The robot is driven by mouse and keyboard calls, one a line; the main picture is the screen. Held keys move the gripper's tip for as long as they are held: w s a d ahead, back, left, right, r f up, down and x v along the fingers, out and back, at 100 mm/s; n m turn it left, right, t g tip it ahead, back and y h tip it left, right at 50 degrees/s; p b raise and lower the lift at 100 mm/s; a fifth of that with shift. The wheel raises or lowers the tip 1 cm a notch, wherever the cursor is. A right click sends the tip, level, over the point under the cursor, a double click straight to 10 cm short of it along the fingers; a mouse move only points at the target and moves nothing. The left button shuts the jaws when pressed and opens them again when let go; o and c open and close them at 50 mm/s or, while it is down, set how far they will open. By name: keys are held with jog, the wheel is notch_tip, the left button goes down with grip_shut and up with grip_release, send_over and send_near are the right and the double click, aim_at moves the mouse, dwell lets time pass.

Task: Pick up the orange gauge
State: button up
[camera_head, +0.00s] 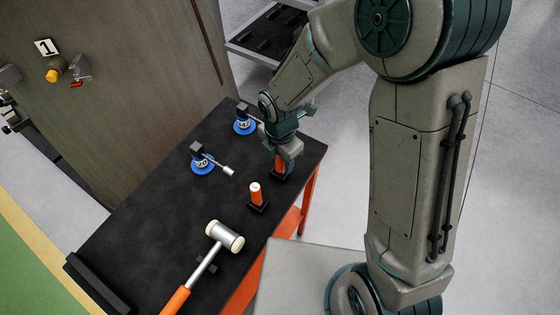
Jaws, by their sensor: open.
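Two upright orange cylinders, either of which could be the orange gauge, stand in small black holders on the black table. The nearer orange cylinder (256,194) has a pale top and stands apart from my gripper. The farther orange cylinder (279,164) is partly hidden by my gripper (283,158). My gripper points down over this farther one, with its open fingers at its upper part. I cannot tell whether the fingers touch it.
The black table (140,228) also bears a white-headed hammer (225,235) and two blue round-based instruments, one nearer (202,165) and one farther (243,126). A brown panel (120,90) rises along the left. A dark tray rack (270,35) stands behind. The table's left middle is clear.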

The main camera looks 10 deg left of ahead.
jog(key=shift+f, duration=0.85)
grip_shut()
jog(key=shift+r, duration=0.2)
